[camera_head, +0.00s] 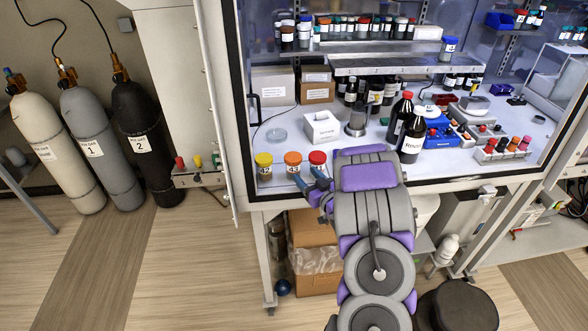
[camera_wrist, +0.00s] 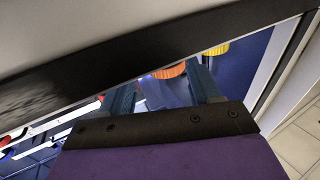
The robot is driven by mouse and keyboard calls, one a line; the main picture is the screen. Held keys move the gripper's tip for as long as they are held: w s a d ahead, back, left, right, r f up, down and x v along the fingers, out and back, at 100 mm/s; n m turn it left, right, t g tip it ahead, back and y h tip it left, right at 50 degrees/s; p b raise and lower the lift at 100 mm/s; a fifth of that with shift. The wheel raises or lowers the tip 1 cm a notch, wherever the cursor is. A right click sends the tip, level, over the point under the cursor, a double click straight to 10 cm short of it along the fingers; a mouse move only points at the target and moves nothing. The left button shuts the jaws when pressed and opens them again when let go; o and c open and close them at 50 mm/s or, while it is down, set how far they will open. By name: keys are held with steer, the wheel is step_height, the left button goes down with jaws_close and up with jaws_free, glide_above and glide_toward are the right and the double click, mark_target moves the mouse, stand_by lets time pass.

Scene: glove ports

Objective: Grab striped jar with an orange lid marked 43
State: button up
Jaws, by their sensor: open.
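A jar with an orange lid (camera_head: 293,158) stands near the front left edge of the cabinet floor, between a yellow-lidded jar (camera_head: 264,165) and a red-lidded jar (camera_head: 317,159). Its label reads like 43, though it is small. My gripper (camera_head: 316,182) is open, at the front of the cabinet, just right of and below the orange-lidded jar. In the wrist view, my open blue fingers (camera_wrist: 163,85) have part of the orange lid (camera_wrist: 171,70) in line with the gap between them. Its body is mostly hidden there. The yellow lid (camera_wrist: 216,48) shows beyond the right finger.
A dark cabinet frame edge (camera_wrist: 130,60) crosses the wrist view close to my fingers. Behind the jars are a glass dish (camera_head: 276,135) and a white box (camera_head: 321,128). Dark bottles (camera_head: 412,135) stand to the right. Gas cylinders (camera_head: 140,145) stand far left.

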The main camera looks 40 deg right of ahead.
mark_target(297, 168)
steer(key=shift+w+a, duration=0.15)
steer(key=shift+w, duration=0.4)
steer(key=shift+w+a, duration=0.15)
steer(key=shift+w, duration=0.35)
steer(key=w, duration=0.1)
steer(key=w+b, duration=0.1)
steer(key=w, duration=0.1)
steer(key=shift+w+d+f+b, duration=0.25)
steer(key=shift+d+b, duration=0.05)
steer(key=shift+d, duration=0.1)
steer(key=shift+w+d+r, duration=0.1)
steer(key=shift+w+d, duration=0.05)
steer(key=shift+w, duration=0.25)
steer(key=shift+c, duration=0.2)
steer(key=c, duration=0.7)
